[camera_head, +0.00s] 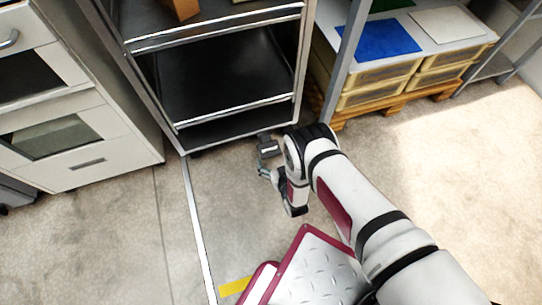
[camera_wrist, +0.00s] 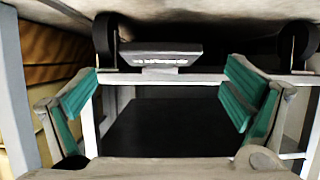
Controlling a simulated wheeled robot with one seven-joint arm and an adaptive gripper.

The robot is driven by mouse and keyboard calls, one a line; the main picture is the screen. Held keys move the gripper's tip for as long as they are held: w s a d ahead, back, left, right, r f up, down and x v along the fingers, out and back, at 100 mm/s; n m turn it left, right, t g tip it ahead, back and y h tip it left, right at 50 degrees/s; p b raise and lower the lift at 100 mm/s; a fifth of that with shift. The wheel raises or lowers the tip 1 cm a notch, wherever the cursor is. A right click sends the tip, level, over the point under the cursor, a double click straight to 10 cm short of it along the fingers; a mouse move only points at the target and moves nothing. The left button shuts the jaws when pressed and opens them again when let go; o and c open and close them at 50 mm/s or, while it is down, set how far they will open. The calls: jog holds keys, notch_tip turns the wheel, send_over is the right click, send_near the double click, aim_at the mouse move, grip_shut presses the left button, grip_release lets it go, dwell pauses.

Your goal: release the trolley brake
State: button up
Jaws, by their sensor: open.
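The trolley (camera_head: 236,111) is a metal frame with black shelves, standing at the top centre of the head view. In the wrist view the pedal (camera_wrist: 160,51) is a flat plate between two black wheels. My gripper (camera_head: 263,172) is open and empty, low in front of the pedal. In the wrist view its green-padded fingers (camera_wrist: 160,78) are spread to either side, with the pedal between and beyond them. No contact shows. The pedal's underside is hidden.
A white drawer cabinet (camera_head: 75,130) stands left of the trolley. A rack with yellowish crates (camera_head: 383,74) on a wooden pallet stands to the right. Trolley wheels (camera_wrist: 106,35) flank the pedal. A pale line (camera_head: 196,225) crosses the floor, which is clear on the right.

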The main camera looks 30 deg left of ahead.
aim_at(270, 152)
jog(key=shift+b+x, duration=0.8)
jog(key=shift+x, duration=1.25)
